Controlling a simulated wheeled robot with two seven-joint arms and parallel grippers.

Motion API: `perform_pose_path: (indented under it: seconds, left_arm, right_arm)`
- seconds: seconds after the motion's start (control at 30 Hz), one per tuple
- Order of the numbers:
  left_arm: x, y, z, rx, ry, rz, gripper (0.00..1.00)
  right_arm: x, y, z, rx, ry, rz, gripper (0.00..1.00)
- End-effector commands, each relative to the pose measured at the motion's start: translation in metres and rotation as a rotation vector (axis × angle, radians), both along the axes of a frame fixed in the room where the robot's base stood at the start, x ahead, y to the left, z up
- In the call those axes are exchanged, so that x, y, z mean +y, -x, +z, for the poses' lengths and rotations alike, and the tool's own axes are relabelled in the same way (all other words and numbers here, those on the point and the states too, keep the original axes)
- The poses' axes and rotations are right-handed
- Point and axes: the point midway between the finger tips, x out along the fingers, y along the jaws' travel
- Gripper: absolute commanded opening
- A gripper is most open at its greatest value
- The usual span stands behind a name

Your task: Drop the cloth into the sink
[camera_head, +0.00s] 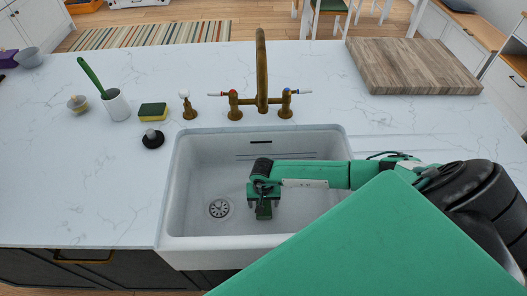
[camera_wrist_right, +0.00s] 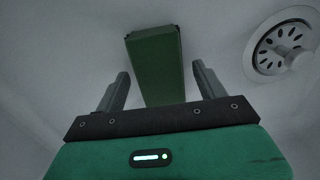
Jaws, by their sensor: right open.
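The white sink (camera_head: 190,185) is set into the counter, with its round drain (camera_head: 219,208) at the left of the basin floor. My right gripper (camera_head: 264,196) reaches into the basin from the right, to the right of the drain. In the right wrist view its two fingers (camera_wrist_right: 160,76) are spread. A dark green block-like piece, which looks like the folded cloth (camera_wrist_right: 154,58), lies between and beyond the fingertips, with a gap on each side. It also shows just below the gripper in the head view (camera_head: 264,212). Whether it touches the basin floor is unclear. My left gripper is not in view.
A brass faucet (camera_head: 262,75) rises behind the sink. A sponge (camera_head: 153,111), a dark stopper (camera_head: 153,140) and a brush cup (camera_head: 116,104) stand left of it. A wooden board (camera_head: 415,67) lies at the back right. The left counter front is clear.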

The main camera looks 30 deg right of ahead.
Motion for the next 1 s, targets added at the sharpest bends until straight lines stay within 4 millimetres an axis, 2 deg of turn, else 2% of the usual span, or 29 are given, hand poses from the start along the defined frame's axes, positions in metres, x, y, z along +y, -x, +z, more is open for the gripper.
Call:
perform_pose_path:
  seconds: [0.27, 0.3, 0.8, 1.0]
  left_arm:
    - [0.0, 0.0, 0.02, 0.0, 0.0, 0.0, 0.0]
    - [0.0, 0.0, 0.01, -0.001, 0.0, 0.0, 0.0]
    - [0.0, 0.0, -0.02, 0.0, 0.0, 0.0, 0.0]
    - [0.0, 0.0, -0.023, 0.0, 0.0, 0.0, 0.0]
  right_arm:
    - [0.0, 0.0, 0.018, -0.001, -0.001, -0.001, 0.72]
    - [-0.001, -0.002, 0.021, -0.005, 0.0, 0.001, 0.72]
    - [0.0, -0.001, 0.114, -0.004, -0.001, 0.002, 0.72]
    - [0.0, 0.0, 0.13, -0.001, 0.001, 0.0, 0.72]
